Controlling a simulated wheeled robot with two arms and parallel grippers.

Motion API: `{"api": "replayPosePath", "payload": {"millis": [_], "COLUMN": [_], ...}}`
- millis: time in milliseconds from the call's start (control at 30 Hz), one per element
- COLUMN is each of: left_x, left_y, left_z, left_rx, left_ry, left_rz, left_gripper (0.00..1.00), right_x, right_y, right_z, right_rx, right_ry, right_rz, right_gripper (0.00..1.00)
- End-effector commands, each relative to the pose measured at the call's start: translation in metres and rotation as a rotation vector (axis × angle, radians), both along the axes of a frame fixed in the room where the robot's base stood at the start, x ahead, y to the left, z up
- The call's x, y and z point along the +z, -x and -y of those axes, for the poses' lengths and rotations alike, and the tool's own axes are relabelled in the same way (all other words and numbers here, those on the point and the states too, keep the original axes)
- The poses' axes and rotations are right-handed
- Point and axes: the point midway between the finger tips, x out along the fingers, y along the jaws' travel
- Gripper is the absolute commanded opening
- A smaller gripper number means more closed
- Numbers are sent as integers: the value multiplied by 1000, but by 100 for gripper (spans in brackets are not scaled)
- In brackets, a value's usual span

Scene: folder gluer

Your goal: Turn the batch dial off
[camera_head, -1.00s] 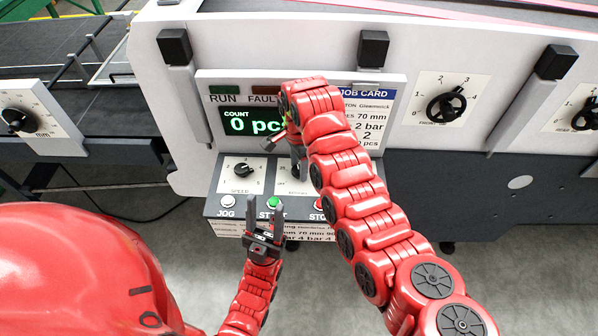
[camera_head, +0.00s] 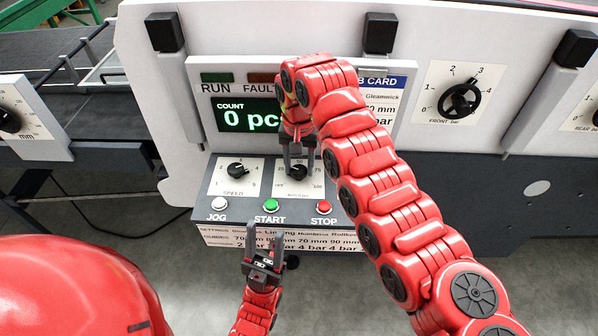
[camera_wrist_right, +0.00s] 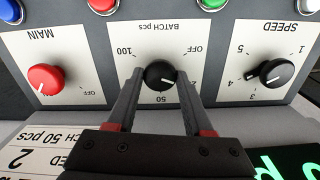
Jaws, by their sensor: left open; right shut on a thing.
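The black batch dial (camera_head: 298,172) sits on the sloped control panel, in the middle of the wrist view (camera_wrist_right: 159,74), where its plate reads BATCH pcs. My right gripper (camera_head: 298,158) comes down on it from above. In the wrist view its two fingers (camera_wrist_right: 159,76) stand on either side of the knob, shut on it. A small white mark shows on the knob's lower right side there, roughly between the 50 and the partly hidden number toward OFF. My left gripper (camera_head: 265,234) is open and empty, in front of the panel below the START button.
The speed dial (camera_head: 237,170) is left of the batch dial. The red main dial (camera_wrist_right: 45,79) shows in the wrist view. JOG (camera_head: 217,203), START (camera_head: 270,205) and STOP (camera_head: 324,207) buttons line the front edge. The display (camera_head: 247,117) reads 0 pcs.

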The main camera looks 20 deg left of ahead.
Motion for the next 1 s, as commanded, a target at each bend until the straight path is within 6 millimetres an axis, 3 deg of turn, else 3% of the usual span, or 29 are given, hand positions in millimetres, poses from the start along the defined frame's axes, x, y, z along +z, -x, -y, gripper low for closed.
{"api": "replayPosePath", "payload": {"millis": [100,400,1000], "left_x": [-15,-34,-46], "left_y": [0,0,0], "left_z": [0,0,0], "left_rx": [0,0,0], "left_ry": [0,0,0], "left_rz": [0,0,0], "left_gripper": [50,50,50], "right_x": [-3,-2,0], "right_y": [-1,0,0], "right_z": [0,0,0], "right_rx": [107,393,838], "right_ry": [1,-1,1], "right_rz": [3,3,-1], "right_gripper": [0,0,0]}}
